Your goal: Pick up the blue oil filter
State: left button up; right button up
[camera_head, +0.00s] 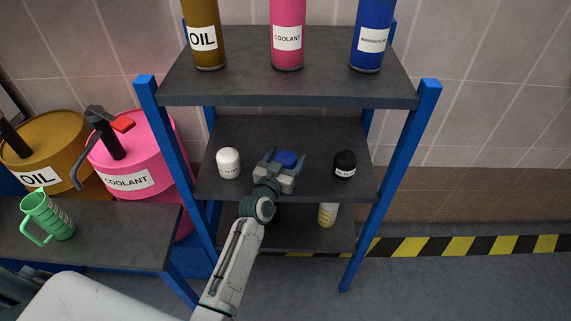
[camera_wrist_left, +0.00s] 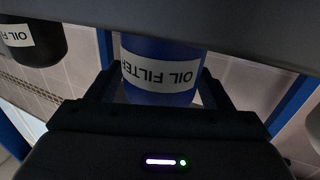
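The blue oil filter (camera_head: 286,156) stands on the middle shelf of the rack, between a white and a black filter. My left gripper (camera_head: 283,161) reaches in from the front, one finger on each side of it. In the left wrist view the blue filter (camera_wrist_left: 160,72), with an upside-down OIL FILTER label, sits between the fingers of my left gripper (camera_wrist_left: 157,78). The fingers are apart, with narrow gaps showing beside the filter. The gripper body hides the filter's lower front in the head view. My right gripper is not in view.
On the same shelf stand a white filter (camera_head: 228,163) and a black filter (camera_head: 345,164). The top shelf (camera_head: 235,92) overhangs with brown, pink and blue bottles. A pale bottle (camera_head: 327,214) stands below. Blue posts (camera_head: 398,165) flank the rack. A green jug (camera_head: 47,216) is at left.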

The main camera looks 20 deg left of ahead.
pick_arm(q)
jog(key=c, duration=0.9)
